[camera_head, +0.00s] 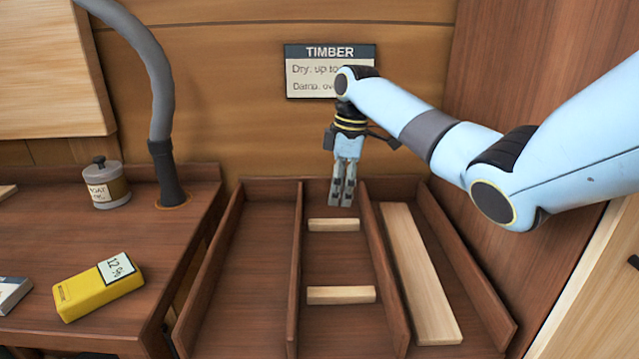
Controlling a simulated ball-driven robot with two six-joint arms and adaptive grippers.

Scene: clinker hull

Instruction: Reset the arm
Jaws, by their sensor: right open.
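My right gripper (341,196) points down at the back end of the middle compartment of a wooden rack, its fingers side by side with a narrow gap and nothing between them. It is open. The blue right arm reaches in from the right. Two short pale timber pieces lie crosswise in the middle compartment, the back one (334,225) just in front of the gripper and the front one (341,295) nearer me. A long pale plank (418,273) lies in the right compartment. My left gripper is not in view.
The rack's left compartment (243,285) is empty. On the bench at left are a yellow meter (88,291) reading 12 %, a lidded tin (106,187) and a grey hose (160,90). A TIMBER sign (307,70) on the back wall is partly hidden by my arm.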

